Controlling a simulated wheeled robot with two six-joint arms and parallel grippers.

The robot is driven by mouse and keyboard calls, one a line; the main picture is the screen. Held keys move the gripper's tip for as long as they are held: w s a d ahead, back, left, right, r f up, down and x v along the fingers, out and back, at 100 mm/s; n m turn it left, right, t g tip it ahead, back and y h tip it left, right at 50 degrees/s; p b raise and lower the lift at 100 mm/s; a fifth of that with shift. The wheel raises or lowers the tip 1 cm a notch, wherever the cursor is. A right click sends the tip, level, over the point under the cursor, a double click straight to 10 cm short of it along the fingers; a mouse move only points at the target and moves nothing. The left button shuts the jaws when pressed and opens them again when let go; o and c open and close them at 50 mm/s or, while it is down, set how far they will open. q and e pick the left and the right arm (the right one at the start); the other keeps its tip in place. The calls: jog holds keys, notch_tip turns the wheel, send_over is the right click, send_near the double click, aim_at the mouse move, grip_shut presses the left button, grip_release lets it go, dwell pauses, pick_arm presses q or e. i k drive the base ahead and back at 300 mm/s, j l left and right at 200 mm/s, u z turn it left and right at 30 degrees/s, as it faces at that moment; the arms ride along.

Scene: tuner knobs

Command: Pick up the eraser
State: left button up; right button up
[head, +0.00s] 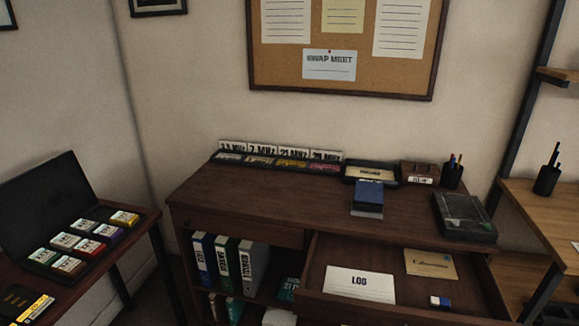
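A small eraser (440,301), white with a blue part, lies in the open drawer (315,278) at the lower right of the head view. It sits to the right of a white sheet marked LOG and below a tan envelope. Neither of my grippers shows in this view.
The LOG sheet (359,284) and the envelope (431,263) share the drawer. On the desktop (270,196) above stand a blue-topped block (368,194), a dark box (464,217) and a pen cup (452,175).

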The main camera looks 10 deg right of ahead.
aim_at(440, 302)
jog(key=i+j+z, duration=0.1)
jog(key=z, duration=2.2)
